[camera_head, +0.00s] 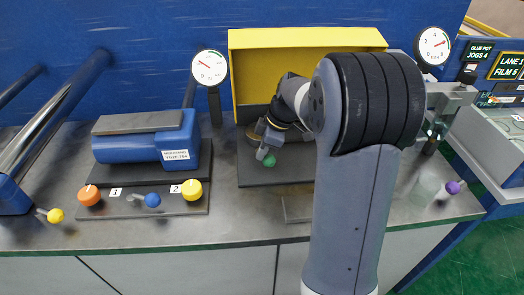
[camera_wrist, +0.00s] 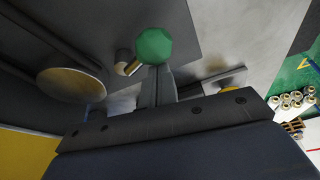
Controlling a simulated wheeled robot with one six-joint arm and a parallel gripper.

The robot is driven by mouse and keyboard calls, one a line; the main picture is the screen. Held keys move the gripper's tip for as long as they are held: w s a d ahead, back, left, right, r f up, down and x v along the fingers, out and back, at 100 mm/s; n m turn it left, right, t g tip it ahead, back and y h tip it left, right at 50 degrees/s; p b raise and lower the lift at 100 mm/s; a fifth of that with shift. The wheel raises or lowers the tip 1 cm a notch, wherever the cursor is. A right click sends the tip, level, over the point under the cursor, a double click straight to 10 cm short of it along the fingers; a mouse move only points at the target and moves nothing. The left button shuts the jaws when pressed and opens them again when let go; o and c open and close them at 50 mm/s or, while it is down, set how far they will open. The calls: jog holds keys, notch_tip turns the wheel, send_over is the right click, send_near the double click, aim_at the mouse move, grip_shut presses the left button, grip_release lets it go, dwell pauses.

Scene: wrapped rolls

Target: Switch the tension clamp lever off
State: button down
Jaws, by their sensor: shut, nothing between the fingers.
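A green knob (camera_head: 270,160) on a short metal lever stands on the dark base plate in front of the yellow housing. In the wrist view the green knob (camera_wrist: 154,45) is just beyond my fingertips (camera_wrist: 157,70). My gripper (camera_head: 262,154) is shut and empty, close beside the knob; I cannot tell whether it touches. Other levers have a blue knob (camera_head: 152,200), a yellow knob (camera_head: 56,215) and a purple knob (camera_head: 453,187). No readable label shows which one is the tension clamp lever.
The yellow housing (camera_head: 305,39) stands behind my gripper. Left are a blue motor unit (camera_head: 148,145), an orange dial (camera_head: 89,195) and a yellow dial (camera_head: 192,189). Gauges (camera_head: 209,67) and (camera_head: 432,45) stand at the back. My arm hides part of the grey bench (camera_head: 245,222).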

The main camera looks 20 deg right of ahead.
jog(key=shift+d+n, duration=0.25)
jog(key=shift+n, duration=0.15)
jog(key=d+n+g, duration=0.1)
jog(key=n, duration=0.1)
jog(key=shift+d+n+b, duration=0.1)
jog(key=shift+n+b, duration=0.2)
jog(key=n, duration=0.1)
jog(key=d+n+g, duration=0.1)
jog(key=n, duration=0.1)
jog(key=d+n+g, duration=0.1)
jog(key=shift+w+n+p, duration=0.3)
jog(key=shift+w+p, duration=0.1)
jog(key=shift+w+d, duration=0.2)
jog(key=shift+d, duration=0.05)
jog(key=shift+r, duration=0.15)
jog(key=w+d, duration=0.1)
jog(key=d, duration=0.3)
jog(key=w+d, duration=0.1)
jog(key=d, duration=0.3)
jog(key=w+d, duration=0.2)
jog(key=d, duration=0.1)
jog(key=shift+d+r, duration=0.4)
jog(key=shift+a, duration=0.15)
